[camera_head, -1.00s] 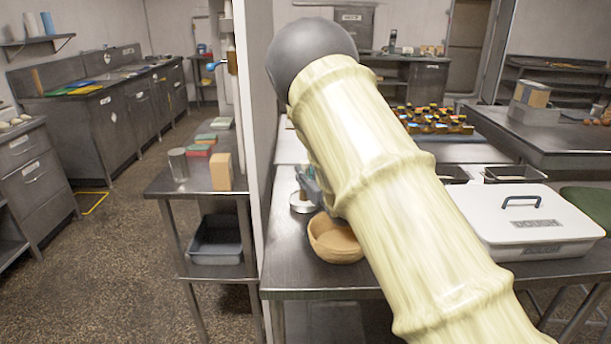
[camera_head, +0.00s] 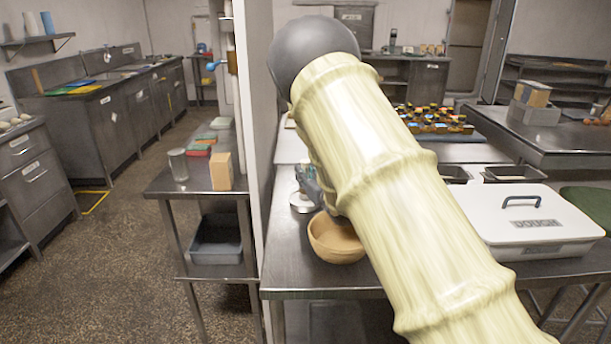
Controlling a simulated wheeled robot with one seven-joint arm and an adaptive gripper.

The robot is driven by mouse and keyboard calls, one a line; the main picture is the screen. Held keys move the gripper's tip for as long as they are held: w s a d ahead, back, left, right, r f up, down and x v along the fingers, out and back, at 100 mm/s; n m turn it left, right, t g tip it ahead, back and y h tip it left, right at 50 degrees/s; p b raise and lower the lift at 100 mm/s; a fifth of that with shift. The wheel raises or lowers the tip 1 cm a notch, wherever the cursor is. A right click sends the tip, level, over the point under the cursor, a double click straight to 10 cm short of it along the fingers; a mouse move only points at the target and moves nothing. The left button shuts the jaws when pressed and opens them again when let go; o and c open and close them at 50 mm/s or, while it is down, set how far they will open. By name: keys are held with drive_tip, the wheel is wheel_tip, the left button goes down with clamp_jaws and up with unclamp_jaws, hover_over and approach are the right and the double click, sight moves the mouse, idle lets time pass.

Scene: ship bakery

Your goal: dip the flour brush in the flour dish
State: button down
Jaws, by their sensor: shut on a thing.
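My gripper (camera_head: 311,184) shows only in part, as a dark shape at the left edge of my large pale arm. It is low over the steel table, just above a round metal dish (camera_head: 303,203), which I take to be the flour dish. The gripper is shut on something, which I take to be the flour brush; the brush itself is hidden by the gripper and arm. Whether the brush touches the dish cannot be told. The inside of the dish is mostly covered.
A tan round bowl (camera_head: 335,240) stands close in front of the dish, partly behind my arm. A white lidded dough box (camera_head: 528,222) is to the right. A wall edge (camera_head: 258,130) rises close on the left. A side table (camera_head: 205,181) with a can and blocks stands beyond it.

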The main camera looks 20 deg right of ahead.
sight(305, 160)
drive_tip(key=shift+r+p, duration=1.55)
drive_tip(key=shift+r, duration=1.75)
